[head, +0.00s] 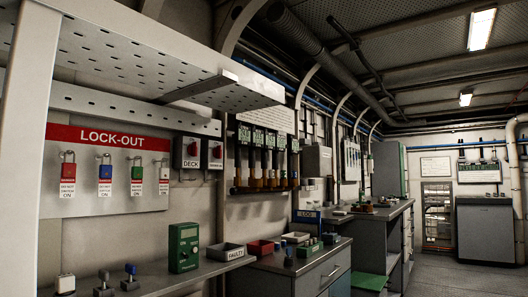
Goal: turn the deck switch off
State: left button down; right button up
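The deck switch (187,153) is a dark box with a red handle on the wall, just right of the lock-out board; its white label reads DECK. The handle's exact position is too small to tell. A second similar switch box (213,158) with a red handle hangs close to its right; its label is too small to read. Neither of my grippers shows in the head view.
The lock-out board (99,182) holds several coloured padlocks with tags. A perforated shelf (140,55) overhangs it. Below, a bench carries a green meter (184,247) and a tray marked FAULTY (235,254). Open floor (445,278) lies at the right.

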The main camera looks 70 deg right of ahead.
aim_at(192, 150)
jog(key=z, duration=1.85)
jog(key=i+l, duration=0.25)
jog(key=z, duration=0.05)
